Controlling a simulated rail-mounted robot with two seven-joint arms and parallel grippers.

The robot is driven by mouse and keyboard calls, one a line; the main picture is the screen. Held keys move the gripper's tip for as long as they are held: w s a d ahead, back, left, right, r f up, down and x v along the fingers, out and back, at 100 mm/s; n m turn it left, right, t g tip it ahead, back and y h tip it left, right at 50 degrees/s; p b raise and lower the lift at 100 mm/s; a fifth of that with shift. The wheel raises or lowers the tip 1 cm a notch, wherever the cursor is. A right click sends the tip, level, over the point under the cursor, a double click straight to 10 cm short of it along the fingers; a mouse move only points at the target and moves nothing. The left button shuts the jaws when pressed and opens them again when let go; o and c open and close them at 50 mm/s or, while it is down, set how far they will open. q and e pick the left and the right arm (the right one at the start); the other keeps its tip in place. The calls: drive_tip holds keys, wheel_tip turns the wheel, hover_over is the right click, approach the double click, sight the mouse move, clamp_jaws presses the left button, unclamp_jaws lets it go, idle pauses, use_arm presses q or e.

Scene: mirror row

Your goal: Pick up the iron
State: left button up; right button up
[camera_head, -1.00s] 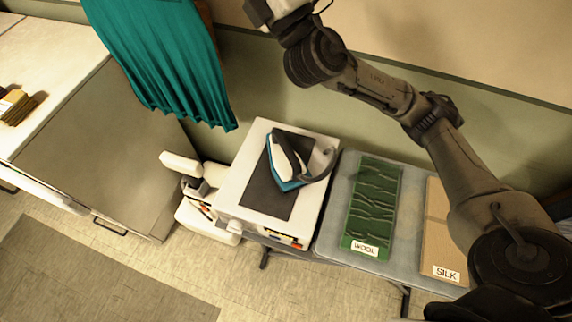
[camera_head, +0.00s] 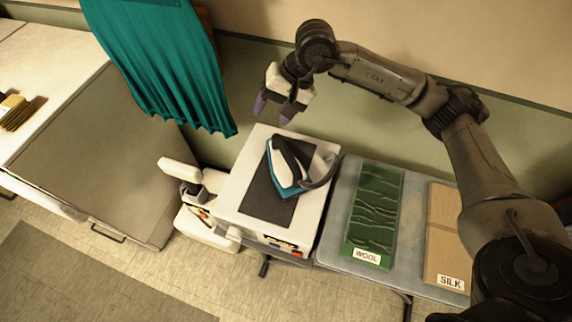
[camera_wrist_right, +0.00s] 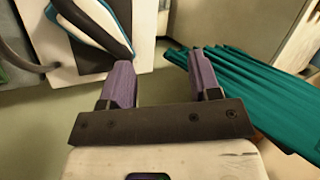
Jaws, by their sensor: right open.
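The iron (camera_head: 284,168), white and teal with a dark handle, rests on a dark pad (camera_head: 262,196) on top of a white box-like stand (camera_head: 240,178). My right gripper (camera_head: 273,112) is above and behind the stand's far edge, apart from the iron, with its purple fingers pointing down. In the right wrist view, the gripper (camera_wrist_right: 162,82) is open and empty, and part of the iron (camera_wrist_right: 92,22) shows at the upper left, beyond the fingers. My left gripper is not in view.
A teal cloth (camera_head: 165,65) hangs to the left of my right gripper. A grey table (camera_head: 408,215) right of the stand holds a green WOOL panel (camera_head: 372,215) and a tan SILK panel (camera_head: 446,235). A large cabinet (camera_head: 100,150) stands at the left.

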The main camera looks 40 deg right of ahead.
sight(287, 150)
drive_tip(key=d+f+n+h, duration=0.1)
drive_tip(key=f, duration=0.2)
drive_tip(key=s+f+n+g+h+p, duration=0.1)
drive_tip(key=f+n, duration=0.1)
drive_tip(key=f, duration=0.2)
drive_tip(key=s+d+f+n+g+h, duration=0.1)
drive_tip(key=f+n, duration=0.1)
drive_tip(key=f, duration=0.1)
drive_tip(key=shift+s+d+f, duration=0.2)
drive_tip(key=shift+d, duration=0.15)
drive_tip(key=p+x, duration=0.2)
drive_tip(key=x, duration=0.2)
drive_tip(key=shift+s+a+f, duration=0.1)
drive_tip(key=shift+s+f, duration=0.1)
drive_tip(key=shift+f, duration=0.45)
drive_tip(key=shift+c, duration=0.3)
drive_tip(key=c, duration=0.5)
clamp_jaws()
